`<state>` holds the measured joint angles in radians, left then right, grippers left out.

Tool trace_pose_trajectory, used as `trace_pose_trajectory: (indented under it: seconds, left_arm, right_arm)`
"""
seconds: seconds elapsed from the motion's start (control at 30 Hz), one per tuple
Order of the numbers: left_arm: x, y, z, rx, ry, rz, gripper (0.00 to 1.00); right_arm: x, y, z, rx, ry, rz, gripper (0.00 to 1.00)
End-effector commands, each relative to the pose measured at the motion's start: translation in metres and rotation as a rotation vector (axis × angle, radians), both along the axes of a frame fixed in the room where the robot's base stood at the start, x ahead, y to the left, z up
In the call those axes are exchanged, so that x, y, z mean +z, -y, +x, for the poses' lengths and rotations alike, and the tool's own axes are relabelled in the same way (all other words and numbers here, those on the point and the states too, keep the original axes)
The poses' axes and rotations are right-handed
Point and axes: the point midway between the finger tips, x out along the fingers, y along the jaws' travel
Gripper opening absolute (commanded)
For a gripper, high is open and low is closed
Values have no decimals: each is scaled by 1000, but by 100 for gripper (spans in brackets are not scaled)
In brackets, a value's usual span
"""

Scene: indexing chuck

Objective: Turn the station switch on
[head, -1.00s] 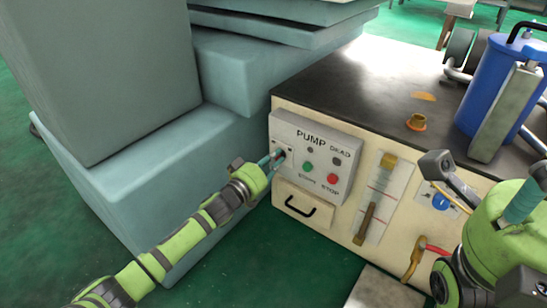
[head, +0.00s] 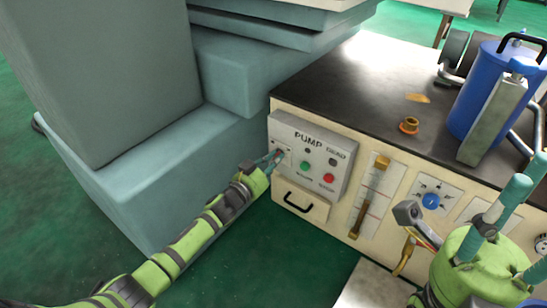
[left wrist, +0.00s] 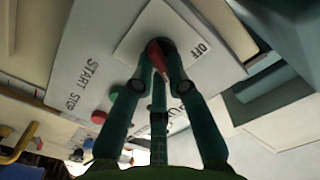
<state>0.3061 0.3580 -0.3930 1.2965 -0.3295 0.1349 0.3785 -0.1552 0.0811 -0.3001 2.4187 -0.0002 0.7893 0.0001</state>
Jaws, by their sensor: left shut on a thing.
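The station switch is a small red handle (left wrist: 155,52) on a dark round base, on a white plate marked OFF (left wrist: 201,47) in the left wrist view. My left gripper (head: 278,155) is at the upper left of the grey PUMP panel (head: 318,147). Its teal fingers (left wrist: 160,65) are shut on the switch handle. In the head view the fingers hide most of the switch. Which position the handle points to cannot be told. My right gripper (head: 525,185) is at the lower right, its fingers apart and empty, away from the panel.
Green (head: 305,165) and red (head: 329,177) buttons sit beside the switch. A drawer (head: 300,202) is below the panel. A gauge (head: 372,195) and a blue knob (head: 431,201) are to the right. Large teal blocks (head: 160,190) stand close on the left.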

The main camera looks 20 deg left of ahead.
Motion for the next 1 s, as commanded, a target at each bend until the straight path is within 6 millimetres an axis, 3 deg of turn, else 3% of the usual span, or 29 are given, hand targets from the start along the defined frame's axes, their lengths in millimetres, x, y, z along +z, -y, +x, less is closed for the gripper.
trace_pose_trajectory:
  seconds: [0.3,0.87,0.9,0.93,1.0]
  left_arm:
    - [-1,0,0,0,43,119,0]
    - [-1,0,0,-1,52,146,0]
    - [-1,0,0,-1,52,146,32]
    - [-1,0,0,-1,52,146,40]
    - [-1,0,0,-1,52,145,40]
  right_arm:
    - [-1,0,-1,1,-10,2,40]
    - [-2,0,-1,1,-12,3,40]
    - [-2,0,-1,1,-13,2,40]
    - [-2,0,-1,1,-13,2,40]
    - [-2,0,0,1,-13,1,40]
